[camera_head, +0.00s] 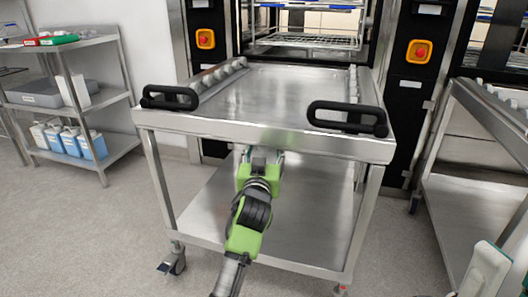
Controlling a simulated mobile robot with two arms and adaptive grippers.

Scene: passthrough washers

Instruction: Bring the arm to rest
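My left arm comes up from the bottom middle, with green and black links. Its gripper (263,154) is at the front of the steel cart (285,90), just below the edge of the cart's top. Its two fingers look spread apart, with nothing seen held between them. The fingertips are small and partly lost against the cart's edge. I cannot tell whether they touch it. My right gripper is not in view; a pale green and white part at the bottom right looks like my other arm.
The cart has two black handles (170,97) (347,118) and a lower shelf (310,215). Washers with orange switches stand behind it. A second steel cart (470,190) is at the right. A shelf rack (120,95) with blue-filled bottles (70,140) is at the left. The floor at the lower left is clear.

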